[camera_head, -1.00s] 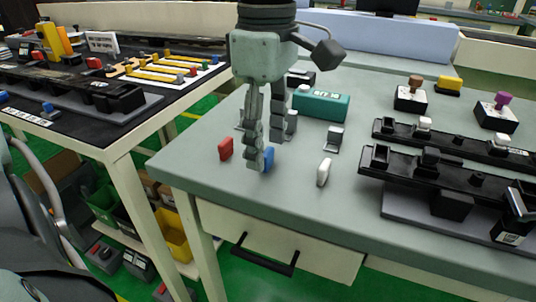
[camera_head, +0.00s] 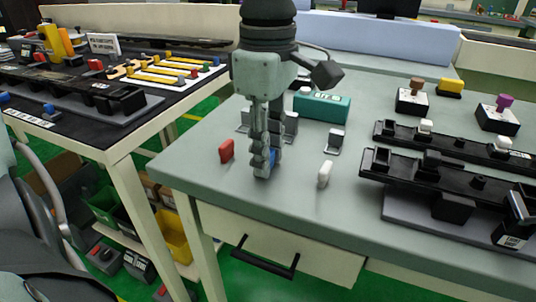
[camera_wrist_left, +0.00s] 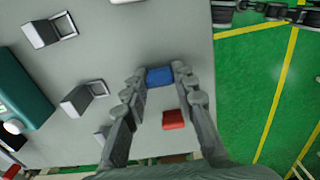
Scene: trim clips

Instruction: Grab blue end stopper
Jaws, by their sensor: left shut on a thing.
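The blue end stopper (camera_wrist_left: 159,77) is between the fingertips of my left gripper in the left wrist view. In the head view my left gripper (camera_head: 266,166) points straight down at the table and is shut on the blue stopper, which is mostly hidden behind the fingers. The stopper is at the table top; whether it touches the surface is hard to tell. A red stopper (camera_head: 226,150) stands just left of the gripper, and it also shows in the left wrist view (camera_wrist_left: 173,119). A white stopper (camera_head: 325,173) stands to the right. My right gripper is not in view.
A teal box (camera_head: 322,106) and small grey-black brackets (camera_head: 336,141) stand behind the gripper. Black trim rails (camera_head: 448,176) lie on the right of the grey table (camera_head: 300,219). A second table with colored parts (camera_head: 110,147) is on the left.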

